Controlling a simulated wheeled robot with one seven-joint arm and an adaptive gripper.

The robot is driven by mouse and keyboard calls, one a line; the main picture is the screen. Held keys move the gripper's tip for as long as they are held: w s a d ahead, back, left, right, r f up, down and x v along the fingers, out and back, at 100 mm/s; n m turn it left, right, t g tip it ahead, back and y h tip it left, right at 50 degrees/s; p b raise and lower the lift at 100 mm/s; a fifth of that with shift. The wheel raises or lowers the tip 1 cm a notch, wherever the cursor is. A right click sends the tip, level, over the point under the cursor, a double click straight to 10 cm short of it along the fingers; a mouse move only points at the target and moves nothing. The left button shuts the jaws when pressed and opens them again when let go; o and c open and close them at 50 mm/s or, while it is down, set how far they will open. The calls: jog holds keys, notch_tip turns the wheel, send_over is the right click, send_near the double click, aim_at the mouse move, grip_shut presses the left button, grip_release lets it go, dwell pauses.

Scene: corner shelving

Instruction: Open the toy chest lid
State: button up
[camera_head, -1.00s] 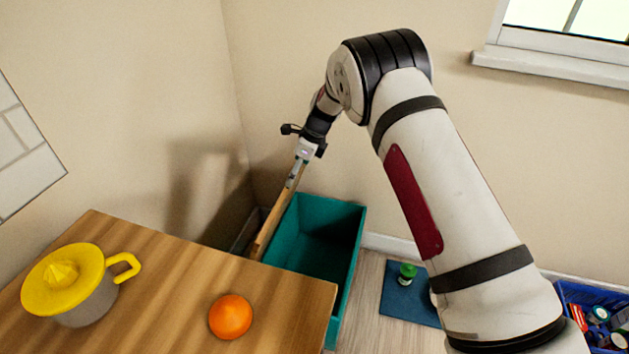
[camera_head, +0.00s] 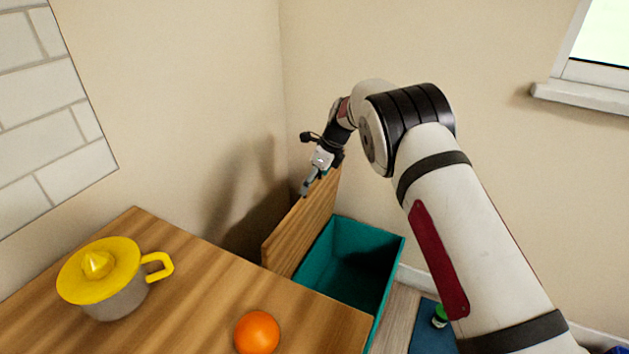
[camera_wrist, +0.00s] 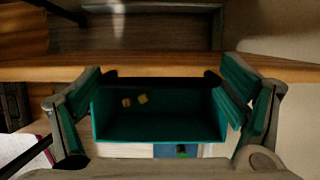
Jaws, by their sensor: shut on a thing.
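The toy chest (camera_head: 388,262) is a teal box on the floor behind the counter, its inside open to view. Its wooden lid (camera_head: 303,228) stands steeply raised along the chest's left side. My gripper (camera_head: 312,182) is at the lid's upper edge, shut on the lid. In the wrist view, the fingers (camera_wrist: 162,82) flank a dark bar along the lid's wooden edge (camera_wrist: 50,73). Below it the chest's teal inside (camera_wrist: 160,125) shows, with small yellowish items (camera_wrist: 143,99) in it. The exact finger contact is hard to see.
A wooden counter (camera_head: 200,300) fills the front left, bearing a yellow-topped juicer (camera_head: 100,272) and an orange (camera_head: 257,332). Walls close in behind and left of the lid. A blue mat (camera_head: 428,335) with a green-topped item (camera_head: 440,315) lies right of the chest.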

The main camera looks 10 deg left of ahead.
jog(key=o, duration=1.5)
jog(key=shift+c, duration=0.2)
jog(key=shift+r, duration=0.1)
jog(key=v, duration=1.2)
